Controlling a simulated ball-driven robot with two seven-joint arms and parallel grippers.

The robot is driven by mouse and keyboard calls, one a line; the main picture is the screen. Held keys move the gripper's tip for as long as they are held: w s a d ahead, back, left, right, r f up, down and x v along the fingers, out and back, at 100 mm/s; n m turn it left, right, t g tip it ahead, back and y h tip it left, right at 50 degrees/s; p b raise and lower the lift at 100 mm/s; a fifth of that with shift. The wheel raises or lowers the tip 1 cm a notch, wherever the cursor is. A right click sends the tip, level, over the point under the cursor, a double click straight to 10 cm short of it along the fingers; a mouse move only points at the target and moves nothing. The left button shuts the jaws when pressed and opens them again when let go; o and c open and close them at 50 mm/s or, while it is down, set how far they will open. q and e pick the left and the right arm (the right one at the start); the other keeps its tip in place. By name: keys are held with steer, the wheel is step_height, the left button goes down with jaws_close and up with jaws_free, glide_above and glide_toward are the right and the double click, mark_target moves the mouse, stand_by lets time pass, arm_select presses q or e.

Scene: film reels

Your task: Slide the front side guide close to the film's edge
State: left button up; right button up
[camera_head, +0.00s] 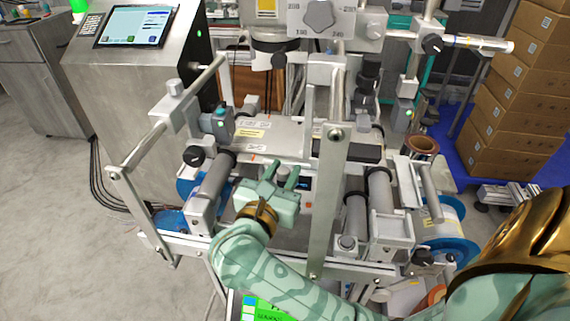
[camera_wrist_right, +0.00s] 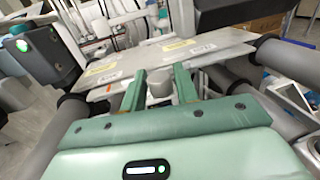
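My right gripper (camera_head: 280,168) reaches in from the front at the near edge of the machine's flat plate. In the right wrist view its two green fingers (camera_wrist_right: 160,78) stand apart, one on each side of a short rounded grey knob (camera_wrist_right: 160,88). The knob also shows between the fingers in the head view (camera_head: 283,172); it looks like part of the front side guide. I cannot tell whether the fingers touch it. The guide's body is mostly hidden by my gripper. The film's edge cannot be made out clearly on the labelled plate (camera_wrist_right: 125,66). My left gripper is not in view.
Grey rollers (camera_head: 212,182) flank the plate on the left and right (camera_head: 380,190). A metal upright bar (camera_head: 328,210) rises just right of my right gripper. A sensor block (camera_head: 217,122) with a green light stands at left. Blue reels sit low at both sides.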

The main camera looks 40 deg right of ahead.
jaws_close()
steer(key=shift+x, duration=0.75)
jaws_free()
steer(key=shift+w, duration=0.15)
steer(key=shift+a, duration=0.1)
